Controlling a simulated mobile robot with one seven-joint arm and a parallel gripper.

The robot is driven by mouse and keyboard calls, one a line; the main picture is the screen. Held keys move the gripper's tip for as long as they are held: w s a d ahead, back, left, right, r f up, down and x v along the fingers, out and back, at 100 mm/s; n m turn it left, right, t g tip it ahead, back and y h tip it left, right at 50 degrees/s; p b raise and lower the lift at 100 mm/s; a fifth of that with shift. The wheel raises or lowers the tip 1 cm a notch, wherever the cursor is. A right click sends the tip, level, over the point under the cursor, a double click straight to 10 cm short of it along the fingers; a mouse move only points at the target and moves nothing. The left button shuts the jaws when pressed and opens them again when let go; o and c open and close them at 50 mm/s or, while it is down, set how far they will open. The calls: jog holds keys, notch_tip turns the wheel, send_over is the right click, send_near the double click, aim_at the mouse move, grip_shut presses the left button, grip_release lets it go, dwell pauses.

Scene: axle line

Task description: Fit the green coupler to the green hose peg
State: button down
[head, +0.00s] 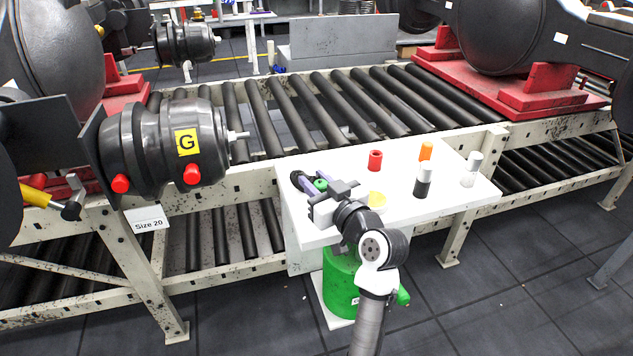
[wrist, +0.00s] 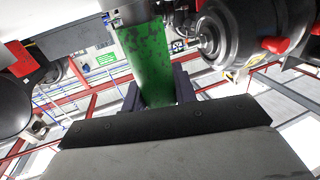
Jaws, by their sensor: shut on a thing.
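My gripper (head: 312,183) is over the left end of the white table. It is shut on the green coupler (head: 321,185), of which only a small part shows between the fingers in the head view. In the wrist view the coupler (wrist: 148,60) is a mottled green cylinder between the two fingers, with a grey end at the top of the picture. A green tank (head: 340,280) stands under the table, partly behind my arm, with a green stub (head: 403,296) on its right side. I cannot tell whether any green peg shows.
On the white table (head: 455,195) stand a red cylinder (head: 375,160), an orange one (head: 426,151), a black-and-white one (head: 423,182), a white-and-grey one (head: 472,170) and a yellow piece (head: 378,201). A dark housing marked G (head: 150,150) with red caps is at left, before the roller conveyor (head: 300,105).

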jog(key=shift+f+b, duration=0.45)
jog(key=shift+f, duration=0.1)
jog(key=c, duration=1)
grip_release()
jog(key=shift+c, duration=0.2)
jog(key=b+v, duration=0.2)
jog(key=v, duration=1.1)
jog(key=shift+s+d, duration=0.2)
jog(key=shift+s, duration=0.1)
